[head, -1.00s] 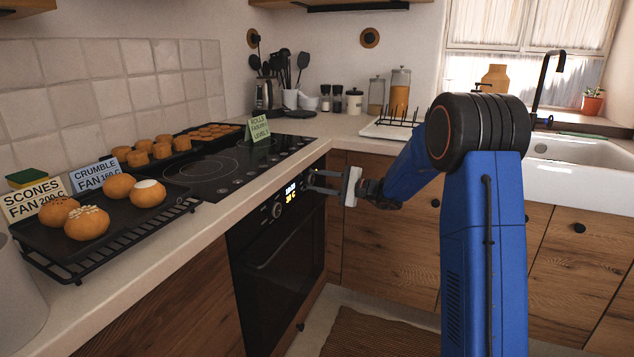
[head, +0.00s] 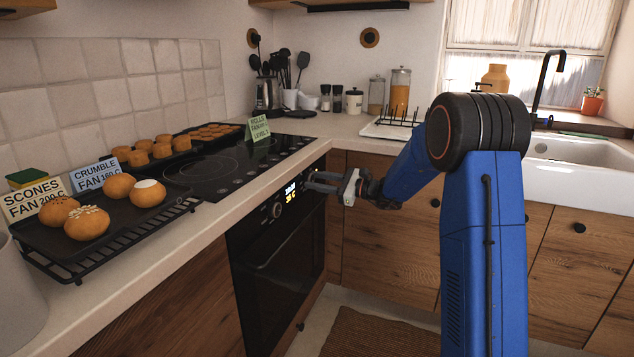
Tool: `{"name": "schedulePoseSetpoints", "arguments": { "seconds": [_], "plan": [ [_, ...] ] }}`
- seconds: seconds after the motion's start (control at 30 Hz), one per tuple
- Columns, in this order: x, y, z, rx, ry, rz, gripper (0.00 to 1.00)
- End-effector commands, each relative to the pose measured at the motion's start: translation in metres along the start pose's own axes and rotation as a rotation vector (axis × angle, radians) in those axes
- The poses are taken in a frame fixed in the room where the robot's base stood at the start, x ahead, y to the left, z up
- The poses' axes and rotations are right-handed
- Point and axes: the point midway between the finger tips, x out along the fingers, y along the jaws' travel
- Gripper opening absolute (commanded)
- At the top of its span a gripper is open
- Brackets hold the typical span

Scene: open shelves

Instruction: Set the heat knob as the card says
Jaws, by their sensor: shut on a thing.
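The black oven (head: 275,265) is set under the counter. Its panel has a lit display (head: 291,194) with small white and yellow figures, too small to read surely. One round knob (head: 276,210) shows left of the display. My gripper (head: 310,183) is at the panel right of the display, shut on what seems to be the heat knob, which its fingers hide. Three cards stand on the counter: a cream one (head: 33,200) reads "SCONES FAN 200 C", a blue one (head: 95,174) reads "CRUMBLE FAN 160 C", a green one (head: 259,128) starts "ROLLS FAN", its rest unclear.
A tray (head: 125,238) of round buns (head: 87,223) stands at the counter's front left. Behind it are more baked pieces and the black hob (head: 215,172). Wooden cupboards (head: 385,235) stand right of the oven.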

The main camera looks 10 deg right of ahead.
Motion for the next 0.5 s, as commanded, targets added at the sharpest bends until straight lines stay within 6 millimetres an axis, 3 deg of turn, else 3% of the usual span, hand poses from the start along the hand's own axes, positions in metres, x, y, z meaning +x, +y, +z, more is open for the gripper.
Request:
{"name": "schedulePoseSetpoints", "arguments": {
  "seconds": [0.5],
  "plan": [
    [-0.0012,0.0006,-0.0025,0.054,0.004,0.0,0.11]
  ]
}}
